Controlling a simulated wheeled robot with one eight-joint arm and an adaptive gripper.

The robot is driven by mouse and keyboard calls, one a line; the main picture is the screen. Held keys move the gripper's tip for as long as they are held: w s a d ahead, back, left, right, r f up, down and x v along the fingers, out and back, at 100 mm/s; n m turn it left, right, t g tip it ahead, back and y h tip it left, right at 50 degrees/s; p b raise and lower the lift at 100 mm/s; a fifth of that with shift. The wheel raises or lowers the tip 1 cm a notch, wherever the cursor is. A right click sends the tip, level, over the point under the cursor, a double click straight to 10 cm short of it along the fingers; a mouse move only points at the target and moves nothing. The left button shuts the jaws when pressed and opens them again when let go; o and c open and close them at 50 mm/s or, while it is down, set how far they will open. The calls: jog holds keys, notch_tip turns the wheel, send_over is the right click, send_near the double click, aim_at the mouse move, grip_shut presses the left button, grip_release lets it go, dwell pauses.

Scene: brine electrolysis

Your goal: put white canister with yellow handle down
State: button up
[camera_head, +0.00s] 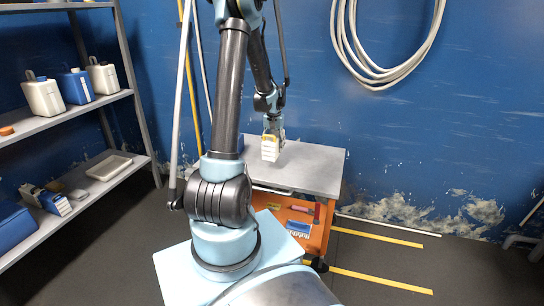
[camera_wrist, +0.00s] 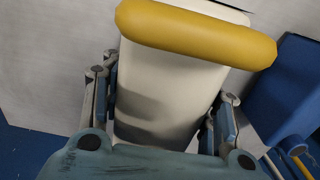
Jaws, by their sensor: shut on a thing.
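The white canister (camera_wrist: 165,85) fills the middle of the wrist view, with its thick yellow handle (camera_wrist: 195,35) across the top of the picture. The fingers of my gripper (camera_wrist: 163,108) lie on both sides of its body and are shut on it. In the head view my gripper (camera_head: 272,137) points down over the grey top of the orange cart (camera_head: 312,170). The canister (camera_head: 270,153) shows there as a small white block below the fingers. I cannot tell whether its base touches the cart top.
The cart top looks clear around the canister. A shelf rack (camera_head: 88,103) at the left holds two white canisters, a blue container (camera_head: 76,87) and a tray (camera_head: 109,167). A coiled hose (camera_head: 372,75) hangs on the blue wall. A blue block-like shape (camera_wrist: 290,90) shows right in the wrist view.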

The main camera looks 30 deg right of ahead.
jog(key=shift+s+f, duration=0.1)
jog(key=shift+f, duration=2.55)
jog(key=o, duration=1.2)
jog(key=shift+f, duration=0.1)
